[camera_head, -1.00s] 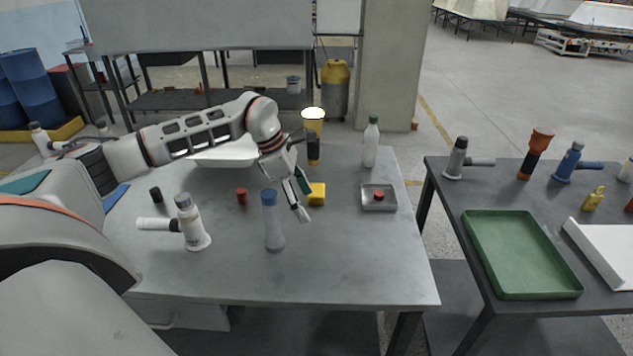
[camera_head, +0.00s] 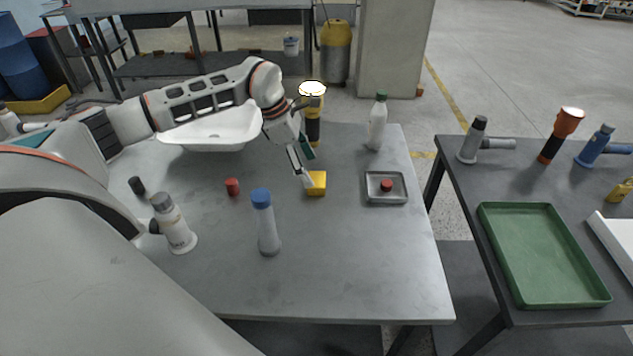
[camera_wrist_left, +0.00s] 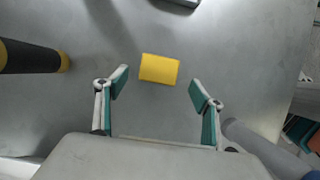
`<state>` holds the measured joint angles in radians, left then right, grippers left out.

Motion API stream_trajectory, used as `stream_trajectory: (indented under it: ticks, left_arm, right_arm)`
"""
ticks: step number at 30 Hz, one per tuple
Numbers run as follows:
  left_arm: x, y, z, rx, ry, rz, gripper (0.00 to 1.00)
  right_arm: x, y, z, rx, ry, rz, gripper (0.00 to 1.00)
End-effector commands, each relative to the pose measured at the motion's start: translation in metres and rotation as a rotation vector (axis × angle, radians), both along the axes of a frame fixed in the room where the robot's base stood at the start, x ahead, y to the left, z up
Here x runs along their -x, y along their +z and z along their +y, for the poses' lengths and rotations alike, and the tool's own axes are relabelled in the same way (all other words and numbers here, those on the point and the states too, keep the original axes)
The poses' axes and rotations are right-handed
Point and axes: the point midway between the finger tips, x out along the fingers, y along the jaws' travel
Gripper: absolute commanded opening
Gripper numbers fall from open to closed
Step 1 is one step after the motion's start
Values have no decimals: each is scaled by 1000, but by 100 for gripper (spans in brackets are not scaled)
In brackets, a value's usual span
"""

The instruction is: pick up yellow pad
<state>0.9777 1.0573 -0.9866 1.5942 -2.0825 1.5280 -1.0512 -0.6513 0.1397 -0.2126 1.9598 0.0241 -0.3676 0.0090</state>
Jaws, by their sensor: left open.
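The yellow pad (camera_head: 316,184) is a small block lying on the grey metal table (camera_head: 340,270). My left gripper (camera_head: 303,165) hangs over the table just behind and left of the pad in the head view. In the left wrist view the pad (camera_wrist_left: 159,69) lies ahead of and between the two open fingers (camera_wrist_left: 158,88), apart from both. Nothing is held. My right gripper is out of view.
A black and yellow flashlight (camera_head: 313,115) stands behind the gripper. A blue-capped bottle (camera_head: 267,225), a red cap (camera_head: 232,187), a white bottle (camera_head: 377,124) and a metal tray (camera_head: 385,200) stand around.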

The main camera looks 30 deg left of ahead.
Motion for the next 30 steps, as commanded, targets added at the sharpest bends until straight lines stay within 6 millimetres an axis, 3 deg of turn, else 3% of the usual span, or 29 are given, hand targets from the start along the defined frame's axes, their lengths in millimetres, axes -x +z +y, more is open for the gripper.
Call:
stream_trajectory:
  ticks: [12, 19, 23, 24, 30]
  left_arm:
    - [-9, -45, -15, 1, 1, 1, 68]
    - [-9, -47, -15, -1, 2, -1, 68]
    - [-9, -47, -15, -1, 2, -1, 37]
    - [-9, -47, -15, -1, 2, -1, 33]
    - [-9, -47, -15, 0, 1, 0, 33]
  right_arm:
    - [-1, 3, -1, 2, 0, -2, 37]
    - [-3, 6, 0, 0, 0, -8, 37]
    - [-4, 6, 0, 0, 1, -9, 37]
    - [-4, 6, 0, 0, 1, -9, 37]
    - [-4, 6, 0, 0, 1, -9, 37]
